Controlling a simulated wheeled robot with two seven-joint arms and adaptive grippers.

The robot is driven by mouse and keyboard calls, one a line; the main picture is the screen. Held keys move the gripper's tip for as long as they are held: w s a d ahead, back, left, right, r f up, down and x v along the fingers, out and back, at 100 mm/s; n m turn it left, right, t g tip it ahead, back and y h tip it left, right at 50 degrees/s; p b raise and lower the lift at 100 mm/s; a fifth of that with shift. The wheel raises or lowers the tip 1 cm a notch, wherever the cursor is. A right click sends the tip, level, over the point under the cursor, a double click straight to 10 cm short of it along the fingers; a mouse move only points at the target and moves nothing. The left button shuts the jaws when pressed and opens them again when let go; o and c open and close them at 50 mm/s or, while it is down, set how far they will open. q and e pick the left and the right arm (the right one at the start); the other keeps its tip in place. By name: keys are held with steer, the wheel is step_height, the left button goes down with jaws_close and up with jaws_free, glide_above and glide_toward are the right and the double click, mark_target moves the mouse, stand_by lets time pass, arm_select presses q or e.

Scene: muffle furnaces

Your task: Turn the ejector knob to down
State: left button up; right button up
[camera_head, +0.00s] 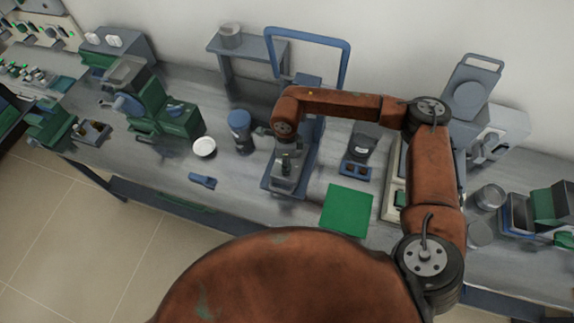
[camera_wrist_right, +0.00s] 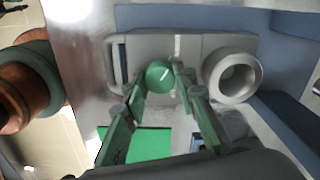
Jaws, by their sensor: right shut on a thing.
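The ejector knob (camera_wrist_right: 157,77) is a round green knob with a white line, on a pale grey machine face in the right wrist view. The line slants up to the right in that view. My right gripper (camera_wrist_right: 164,82) has green fingers on either side of the knob and is shut on it. In the head view my right gripper (camera_head: 287,171) reaches down over the blue-framed press (camera_head: 272,187); the knob is hidden there. My left gripper is in neither view.
A pale ring-shaped part (camera_wrist_right: 236,76) sits right of the knob. On the bench are a blue-capped jar (camera_head: 240,128), a white dish (camera_head: 204,147), a blue tool (camera_head: 202,181) and a green mat (camera_head: 346,210). A blue hoop frame (camera_head: 345,62) rises behind my arm.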

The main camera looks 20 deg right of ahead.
steer(key=shift+o, duration=0.2)
steer(key=n, duration=0.1)
steer(key=n+b, duration=0.1)
steer(key=shift+w+a+r+n+b, duration=0.15)
steer(key=shift+w+a+n+b, duration=0.05)
steer(key=shift+a+n+b, duration=0.1)
steer(key=shift+d+n, duration=0.1)
steer(key=shift+n, duration=0.3)
steer(key=shift+c, duration=0.2)
steer(key=shift+d+b, duration=0.1)
steer(key=shift+b, duration=0.2)
steer(key=shift+s, duration=0.1)
steer(key=o, duration=1.2)
steer(key=shift+c, duration=0.2)
step_height(320, 180, up, 12)
